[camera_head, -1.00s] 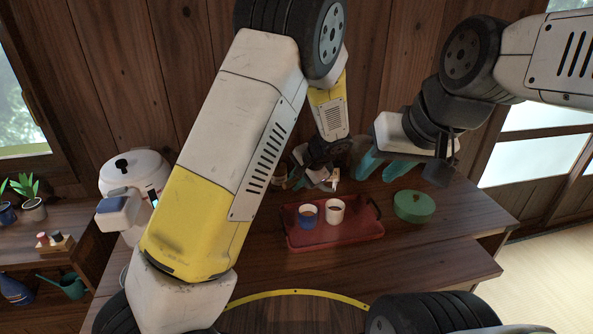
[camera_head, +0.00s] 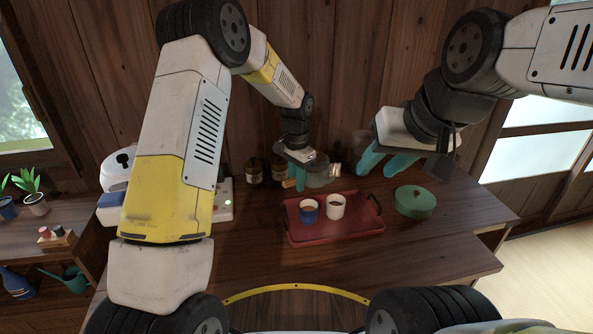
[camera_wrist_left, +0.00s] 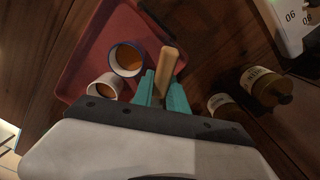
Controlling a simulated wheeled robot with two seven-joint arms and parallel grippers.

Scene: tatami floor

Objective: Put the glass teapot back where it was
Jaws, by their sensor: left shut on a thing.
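My left gripper (camera_head: 300,181) is shut on a light wooden handle (camera_wrist_left: 166,62), which sticks out between its teal fingers in the left wrist view. In the head view the handle's end (camera_head: 288,184) shows left of the fingers. A faint, clear glass body (camera_head: 321,178), seemingly the teapot, shows right of the fingers, behind the tray; its outline is hard to make out. I cannot tell whether it touches the table. My right gripper (camera_head: 386,163) is open and appears empty, with its fingers apart, behind the tray's right end.
The red tray (camera_head: 335,233) holds a blue cup (camera_head: 309,210) and a white cup (camera_head: 336,206) with brown liquid. A green round container (camera_head: 414,202) is at right. Dark jars (camera_head: 254,172) stand near the wall. A white device (camera_head: 223,204) is left; clear tabletop lies between it and the tray.

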